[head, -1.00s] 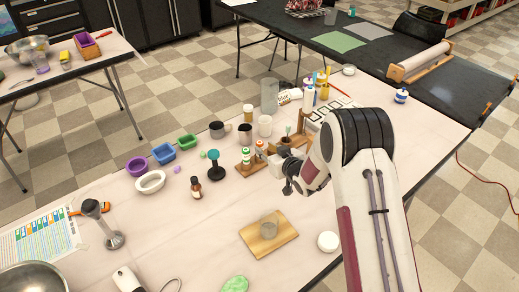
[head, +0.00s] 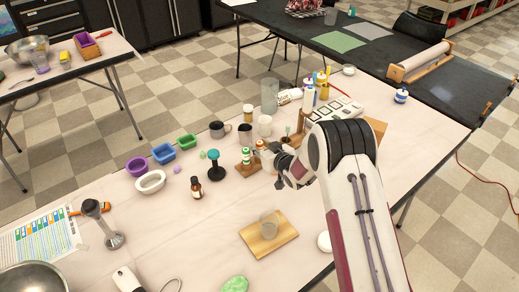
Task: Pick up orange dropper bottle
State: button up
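A small white bottle with an orange-red part (head: 260,147) stands on a small wooden rack (head: 245,169), beside a similar bottle with green (head: 246,156). The orange one best fits the orange dropper bottle; its lower part is partly hidden by my gripper. A brown bottle with a black dropper top (head: 196,189) stands upright on the table to the left. My gripper (head: 278,174) is just right of and in front of the rack, with dark fingers toward it. It is too small to tell whether the fingers are open, and I see nothing held.
A black stand with a teal top (head: 215,166) is left of the rack. Cups and a tall clear cylinder (head: 269,96) stand behind. A wooden board with a glass beaker (head: 269,229) lies in front. The table (head: 225,215) is clear between the brown bottle and the board.

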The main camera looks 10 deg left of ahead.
jog(key=shift+w+a+f, duration=0.1)
jog(key=shift+w, duration=0.05)
dwell(0.4)
jog(key=c, duration=0.7)
jog(key=shift+r, duration=5)
